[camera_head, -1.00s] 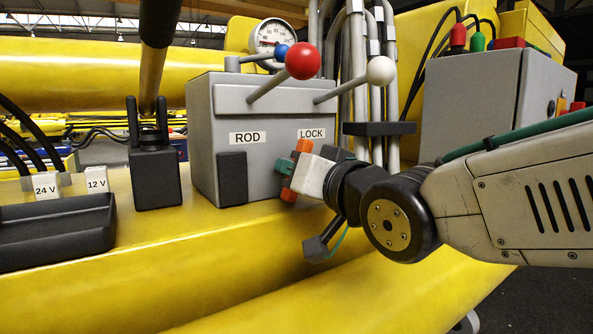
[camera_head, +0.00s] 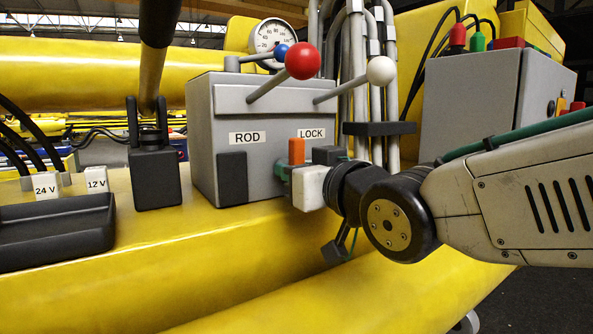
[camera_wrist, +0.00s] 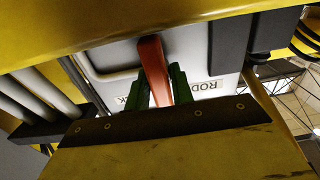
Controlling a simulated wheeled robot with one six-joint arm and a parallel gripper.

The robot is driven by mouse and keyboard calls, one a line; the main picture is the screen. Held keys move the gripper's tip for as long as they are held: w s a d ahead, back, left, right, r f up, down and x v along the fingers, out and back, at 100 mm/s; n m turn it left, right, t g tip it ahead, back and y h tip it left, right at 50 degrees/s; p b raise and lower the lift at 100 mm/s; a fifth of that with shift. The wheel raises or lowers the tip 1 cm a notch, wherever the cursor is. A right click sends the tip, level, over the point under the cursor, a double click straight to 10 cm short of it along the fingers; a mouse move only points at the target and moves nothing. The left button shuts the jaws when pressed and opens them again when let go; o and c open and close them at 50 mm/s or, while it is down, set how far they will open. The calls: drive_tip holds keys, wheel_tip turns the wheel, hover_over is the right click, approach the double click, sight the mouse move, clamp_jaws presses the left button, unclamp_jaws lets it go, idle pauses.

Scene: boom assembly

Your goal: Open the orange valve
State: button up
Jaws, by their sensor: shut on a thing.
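The orange valve handle (camera_head: 297,150) is on the front of the grey control box, just below the LOCK label. In the head view it stands upright above my gripper (camera_head: 285,172), whose green fingers are at the box front. In the wrist view the orange handle (camera_wrist: 154,68) runs between the two green fingers (camera_wrist: 164,88), which are shut on it. Its lower part is hidden behind the fingers and the gripper body. The valve body behind the gripper is hidden.
The grey control box (camera_head: 216,120) carries a red-knobbed lever (camera_head: 302,61) and a white-knobbed lever (camera_head: 381,70) above my gripper. Grey pipes (camera_head: 358,100) rise at its right. A black tray (camera_head: 60,230) lies at the left on the yellow boom (camera_head: 170,260).

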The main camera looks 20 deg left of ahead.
drive_tip(key=o, duration=0.9)
drive_tip(key=shift+c, duration=0.2)
drive_tip(key=shift+s, duration=0.1)
drive_tip(key=v, duration=0.7)
drive_tip(key=shift+s+d, duration=0.2)
drive_tip(key=shift+d, duration=0.05)
